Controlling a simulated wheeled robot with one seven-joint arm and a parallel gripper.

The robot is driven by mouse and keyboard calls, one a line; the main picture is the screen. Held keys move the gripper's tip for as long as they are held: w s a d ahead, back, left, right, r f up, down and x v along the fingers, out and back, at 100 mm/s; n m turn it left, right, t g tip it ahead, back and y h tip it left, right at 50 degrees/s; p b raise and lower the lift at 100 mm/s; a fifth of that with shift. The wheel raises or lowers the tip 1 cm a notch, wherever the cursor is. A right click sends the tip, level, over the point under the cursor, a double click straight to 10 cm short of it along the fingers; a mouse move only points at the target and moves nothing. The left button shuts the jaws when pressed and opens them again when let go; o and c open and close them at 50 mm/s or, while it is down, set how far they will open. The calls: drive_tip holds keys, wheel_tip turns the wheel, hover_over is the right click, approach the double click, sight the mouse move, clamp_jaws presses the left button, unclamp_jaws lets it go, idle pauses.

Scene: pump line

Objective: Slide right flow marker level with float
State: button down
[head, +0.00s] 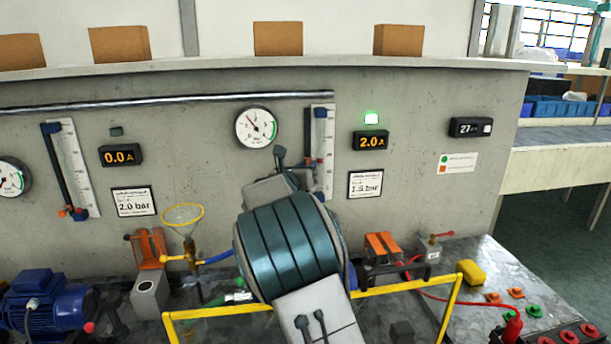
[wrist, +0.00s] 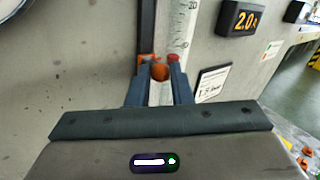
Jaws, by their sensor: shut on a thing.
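The right flow gauge is a dark upright tube beside a white scale (head: 327,140), left of the 2.0 A display. The tube (wrist: 147,25) and scale (wrist: 182,25) also show in the wrist view. My gripper (wrist: 160,80) is at the lower part of this gauge, its two fingers shut on a round orange knob, which appears to be the right flow marker (wrist: 160,72). A small red piece (wrist: 173,58) shows just behind it. I cannot make out the float in the tube. In the head view, my arm hides the gauge's lower end and the fingertips.
A round pressure dial (head: 257,128) is left of the gauge. The 2.0 A display (head: 370,141) and a 1.5 bar card (head: 365,184) are to its right. The left flow gauge (head: 75,165) is farther left.

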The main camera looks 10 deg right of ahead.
drive_tip(key=shift+r, duration=0.6)
drive_tip(key=c, duration=1.3)
unclamp_jaws()
drive_tip(key=shift+f, duration=0.1)
drive_tip(key=b+v, duration=0.2)
drive_tip(key=v, duration=1.1)
drive_tip(key=shift+s+a, duration=0.25)
drive_tip(key=shift+s, duration=0.1)
